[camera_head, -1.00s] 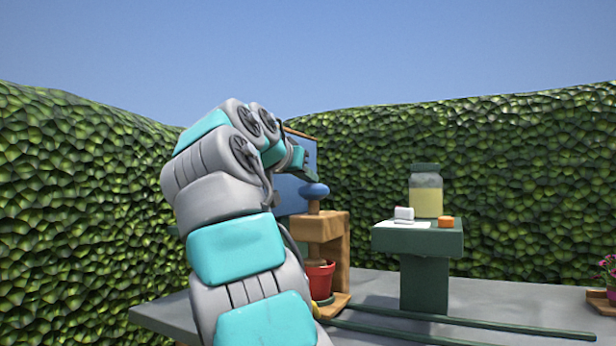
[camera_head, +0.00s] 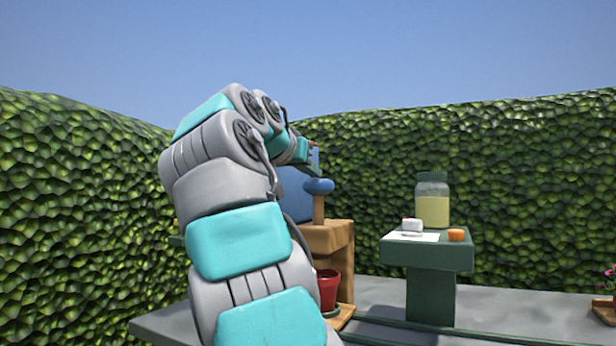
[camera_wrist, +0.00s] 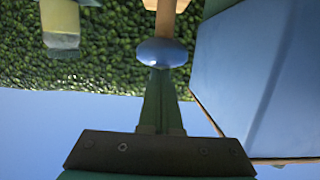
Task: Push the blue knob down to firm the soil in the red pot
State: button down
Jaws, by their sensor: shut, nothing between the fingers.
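The blue knob (camera_head: 319,186) tops a wooden shaft (camera_head: 318,209) above the wooden stand (camera_head: 332,240). A clear length of shaft shows between knob and stand. The red pot (camera_head: 328,292) sits at the stand's foot, partly behind my arm; its soil cannot be made out. My gripper (camera_head: 314,174) is shut and empty, its tips just above the knob. In the wrist view, which is upside down, the fingertips (camera_wrist: 160,72) meet the outline of the knob (camera_wrist: 161,52); I cannot tell whether they touch.
A blue panel (camera_head: 293,192) stands close behind the knob, and fills the right of the wrist view (camera_wrist: 265,75). To the right, a green pedestal (camera_head: 430,255) bears a jar (camera_head: 433,205), a white block (camera_head: 412,225) and an orange piece (camera_head: 456,235). Green rails cross the grey tabletop.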

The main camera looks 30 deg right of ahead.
jog(key=v, duration=0.9)
jog(key=shift+s, duration=0.1)
dwell(0.4)
